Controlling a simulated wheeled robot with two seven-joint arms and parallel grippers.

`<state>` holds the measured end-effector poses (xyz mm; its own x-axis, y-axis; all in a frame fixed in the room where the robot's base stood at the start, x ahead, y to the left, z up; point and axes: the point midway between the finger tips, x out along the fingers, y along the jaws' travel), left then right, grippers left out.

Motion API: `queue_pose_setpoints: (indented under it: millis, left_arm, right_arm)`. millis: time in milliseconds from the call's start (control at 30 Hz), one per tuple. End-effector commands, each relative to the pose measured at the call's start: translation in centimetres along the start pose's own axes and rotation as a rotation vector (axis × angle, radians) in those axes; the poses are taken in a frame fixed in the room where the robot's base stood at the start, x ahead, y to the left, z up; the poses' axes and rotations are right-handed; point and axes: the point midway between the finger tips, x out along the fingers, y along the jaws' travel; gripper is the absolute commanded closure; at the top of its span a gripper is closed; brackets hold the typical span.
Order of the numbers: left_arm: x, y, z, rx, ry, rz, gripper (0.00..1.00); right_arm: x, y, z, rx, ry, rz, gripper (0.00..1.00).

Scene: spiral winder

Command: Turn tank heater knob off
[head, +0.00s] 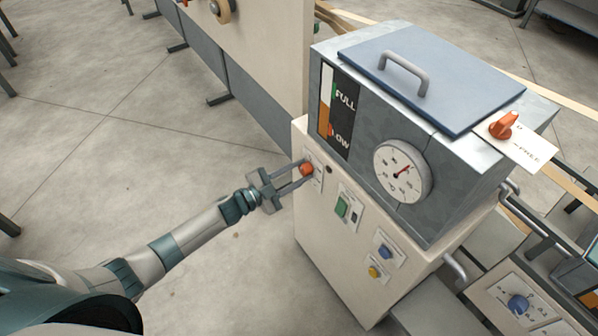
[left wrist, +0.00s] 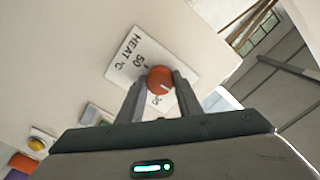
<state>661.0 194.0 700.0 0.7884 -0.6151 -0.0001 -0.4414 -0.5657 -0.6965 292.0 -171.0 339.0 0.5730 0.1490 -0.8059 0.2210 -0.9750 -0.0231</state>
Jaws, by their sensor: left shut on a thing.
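The tank heater knob (head: 306,169) is a small orange-red round knob on the cream front panel of the tank cabinet, at its upper left. In the left wrist view the knob (left wrist: 159,79) sits on a white label plate (left wrist: 131,52) marked "HEAT °C" with numbers such as 50. A pale mark shows on the knob's face. My left gripper (head: 298,178) reaches in from the left with its two fingers around the knob. In the left wrist view the fingers (left wrist: 157,92) stand on either side of it, shut on it. My right gripper is not in view.
The cabinet carries a round dial gauge (head: 402,172), a FULL/LOW level strip (head: 338,113), a green switch (head: 342,207), and blue (head: 385,252) and yellow (head: 375,271) buttons. On top are a handled blue lid (head: 430,75) and another orange knob (head: 504,125). Open floor lies left.

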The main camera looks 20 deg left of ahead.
Motion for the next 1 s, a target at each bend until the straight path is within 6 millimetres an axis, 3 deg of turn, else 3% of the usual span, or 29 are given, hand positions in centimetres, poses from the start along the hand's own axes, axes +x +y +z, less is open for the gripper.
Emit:
queue_pose_setpoints:
  millis: [167, 200, 267, 667, 867, 1000]
  left_arm:
    - [-0.1, 0.0, 0.1, -0.002, -0.002, 0.000, 0.91]
    - [-0.1, 0.0, 0.1, -0.002, -0.002, 0.000, 0.64]
    - [-0.1, 0.0, 0.1, -0.002, -0.002, 0.000, 0.50]
    - [-0.2, 0.0, 0.1, 0.000, -0.001, 0.000, 0.50]
    - [-1.8, 0.1, 0.1, 0.000, -0.002, 0.001, 0.50]
    - [-3.8, 0.2, 0.2, 0.000, -0.003, 0.002, 0.50]
  right_arm:
    - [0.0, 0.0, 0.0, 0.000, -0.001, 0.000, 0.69]
    - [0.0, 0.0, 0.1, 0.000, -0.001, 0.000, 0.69]
    - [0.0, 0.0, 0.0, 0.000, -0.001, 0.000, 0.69]
    - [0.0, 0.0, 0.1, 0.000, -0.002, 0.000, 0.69]
    - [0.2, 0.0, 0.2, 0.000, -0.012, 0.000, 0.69]
    - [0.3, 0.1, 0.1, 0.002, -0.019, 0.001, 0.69]
